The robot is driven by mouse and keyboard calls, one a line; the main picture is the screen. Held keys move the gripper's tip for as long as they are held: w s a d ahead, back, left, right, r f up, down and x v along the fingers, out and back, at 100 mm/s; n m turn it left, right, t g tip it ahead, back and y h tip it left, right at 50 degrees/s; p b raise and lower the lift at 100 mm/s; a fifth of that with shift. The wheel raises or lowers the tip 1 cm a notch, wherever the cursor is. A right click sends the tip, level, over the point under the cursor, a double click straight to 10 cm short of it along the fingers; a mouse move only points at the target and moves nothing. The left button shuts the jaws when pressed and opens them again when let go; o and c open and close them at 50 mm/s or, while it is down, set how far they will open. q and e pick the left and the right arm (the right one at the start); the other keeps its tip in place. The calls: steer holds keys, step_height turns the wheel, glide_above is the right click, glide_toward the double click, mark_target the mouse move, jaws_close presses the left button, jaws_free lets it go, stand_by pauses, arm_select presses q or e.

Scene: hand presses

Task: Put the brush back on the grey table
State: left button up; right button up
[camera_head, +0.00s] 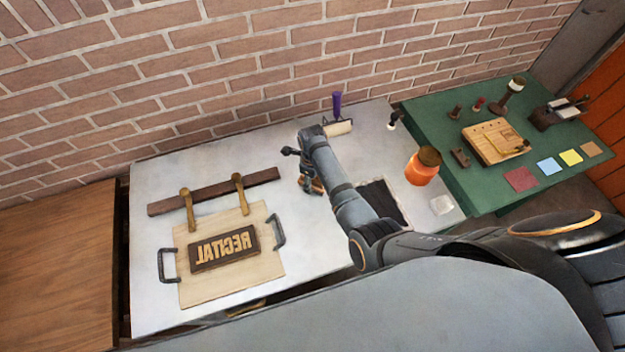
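The grey table (160,284) stands against the brick wall. My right arm reaches over it from the lower right. My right gripper (306,176) is over the middle of the table, small and seen partly from behind. A small brown-orange thing (317,187), which may be the brush, shows right at the gripper and is partly covered by it. I cannot tell whether the fingers are closed on it or whether it touches the table. My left gripper is out of view.
A pale board with handles (205,291) carries a dark RECITAL block (224,248). Behind it is a dark bar (212,192). A green table (432,121) adjoins on the right.

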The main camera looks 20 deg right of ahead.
steer(key=shift+o, duration=0.8)
steer(key=shift+d, duration=0.1)
steer(key=shift+r, duration=0.35)
step_height(320, 180, up, 5)
steer(key=p, duration=0.4)
steer(key=shift+w+f+p, duration=0.1)
steer(key=shift+p, duration=0.3)
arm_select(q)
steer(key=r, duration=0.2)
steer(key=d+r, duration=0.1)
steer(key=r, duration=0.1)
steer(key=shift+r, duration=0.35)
arm_select(e)
step_height(320, 180, up, 7)
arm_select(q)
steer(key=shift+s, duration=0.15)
arm_select(e)
steer(key=shift+f, duration=0.1)
